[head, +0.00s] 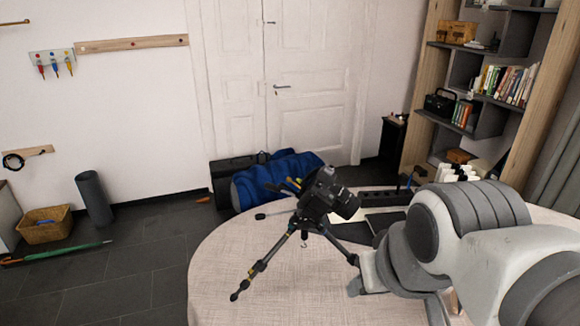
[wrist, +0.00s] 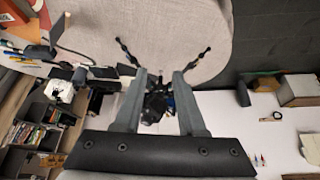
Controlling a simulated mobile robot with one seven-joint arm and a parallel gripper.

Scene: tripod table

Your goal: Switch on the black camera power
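The black camera (head: 328,194) sits on a small tripod (head: 262,262) on the round table, its lens turned to the right. In the wrist view the camera (wrist: 157,103) shows beyond and between my fingers, partly hidden by them. The tripod legs spread over the pale tabletop there. My gripper (wrist: 159,74) is open, with two grey fingers apart and nothing between them. In the head view my arm comes in from the right and hides part of the table; the gripper end is low, right of the tripod. The power switch is too small to make out.
The round cloth-covered table (head: 225,275) has free room at its left and front. A dark flat item (head: 385,224) and small white items (head: 458,172) lie toward its back right. A blue bag (head: 262,182) stands behind the table, and a bookshelf (head: 490,100) stands at right.

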